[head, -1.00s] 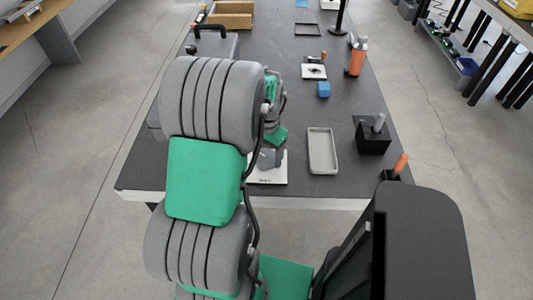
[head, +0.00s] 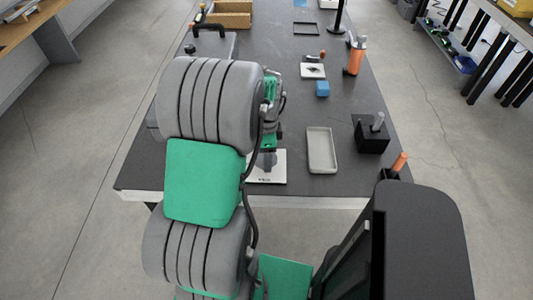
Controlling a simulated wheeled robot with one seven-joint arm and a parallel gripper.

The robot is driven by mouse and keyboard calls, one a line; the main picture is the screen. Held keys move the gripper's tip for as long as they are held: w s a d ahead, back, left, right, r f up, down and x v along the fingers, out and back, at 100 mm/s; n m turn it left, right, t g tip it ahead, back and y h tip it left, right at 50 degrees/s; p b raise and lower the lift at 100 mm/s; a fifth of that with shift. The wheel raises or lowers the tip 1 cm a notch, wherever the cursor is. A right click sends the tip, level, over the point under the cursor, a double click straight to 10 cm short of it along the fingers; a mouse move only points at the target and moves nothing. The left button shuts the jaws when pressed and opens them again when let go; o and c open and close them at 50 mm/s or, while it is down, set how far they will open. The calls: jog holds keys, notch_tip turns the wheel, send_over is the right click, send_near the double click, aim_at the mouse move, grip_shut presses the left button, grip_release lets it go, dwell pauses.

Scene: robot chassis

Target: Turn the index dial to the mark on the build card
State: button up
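A white plate (head: 270,180) with small dark print lies near the front edge of the table, partly behind my arm. My gripper (head: 267,166) is grey and points down over this plate. Whether its fingers are open, shut or touching anything there is hidden or too small to tell. I cannot make out an index dial under it. A second white plate (head: 307,72) with a dark shape on it lies farther back. I cannot tell for sure which of these is the build card, and no mark is readable.
An empty grey tray (head: 321,150) lies right of my gripper. A black block with a grey peg (head: 372,137) and an orange-handled item (head: 399,162) stand at the right edge. A blue block (head: 322,89) and an orange holder (head: 354,60) are farther back. A grey case (head: 214,45) stands behind my arm.

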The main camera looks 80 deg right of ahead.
jog(key=shift+d+r+m, duration=0.15)
jog(key=shift+m, duration=0.45)
jog(key=o, duration=1.4)
notch_tip(320, 180, up, 8)
jog(key=shift+f, duration=0.15)
